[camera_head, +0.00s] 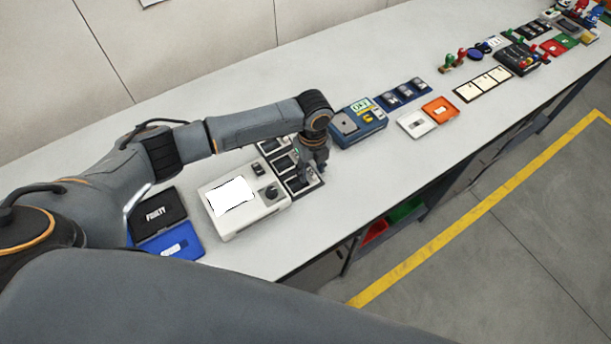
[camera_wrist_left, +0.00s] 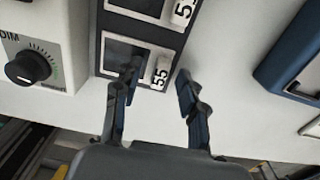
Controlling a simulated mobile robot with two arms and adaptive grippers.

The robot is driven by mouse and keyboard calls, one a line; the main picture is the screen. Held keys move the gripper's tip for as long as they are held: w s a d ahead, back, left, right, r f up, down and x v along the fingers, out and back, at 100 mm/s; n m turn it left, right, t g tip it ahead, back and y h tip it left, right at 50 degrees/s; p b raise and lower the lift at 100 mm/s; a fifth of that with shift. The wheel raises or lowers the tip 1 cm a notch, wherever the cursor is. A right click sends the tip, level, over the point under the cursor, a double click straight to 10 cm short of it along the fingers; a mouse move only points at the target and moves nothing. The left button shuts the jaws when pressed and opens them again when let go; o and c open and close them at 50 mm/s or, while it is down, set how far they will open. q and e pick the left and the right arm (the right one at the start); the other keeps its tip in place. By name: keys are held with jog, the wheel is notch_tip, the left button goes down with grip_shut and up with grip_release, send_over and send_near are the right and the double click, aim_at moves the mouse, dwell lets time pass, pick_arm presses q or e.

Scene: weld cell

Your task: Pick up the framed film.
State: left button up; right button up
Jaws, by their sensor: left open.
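A black rack (camera_head: 319,184) on the bench holds dark films in pale frames in a row. The framed film (camera_wrist_left: 115,52) nearest me has a white tag reading 55 in the left wrist view. Another framed film (camera_wrist_left: 140,5) lies above it, cut by the picture's top edge. My left gripper (camera_wrist_left: 158,78) is open and empty, its fingers apart near the tagged end of the nearest film. One fingertip overlaps the film's window; the other is beside the rack. In the head view my left gripper (camera_head: 314,172) hides part of the rack.
A white light box (camera_head: 238,222) with a dial stands left of the rack, close to it. A blue device (camera_head: 372,138) stands to the right. A blue tray (camera_head: 182,243) marked with a black FAULTY lid lies far left. The bench front is clear.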

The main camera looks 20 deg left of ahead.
pick_arm(q)
jog(key=shift+c, duration=0.4)
grip_shut()
pick_arm(e)
jog(key=shift+s+d, duration=0.25)
pick_arm(q)
jog(key=shift+r, duration=0.1)
pick_arm(e)
jog(key=shift+w+f, duration=0.1)
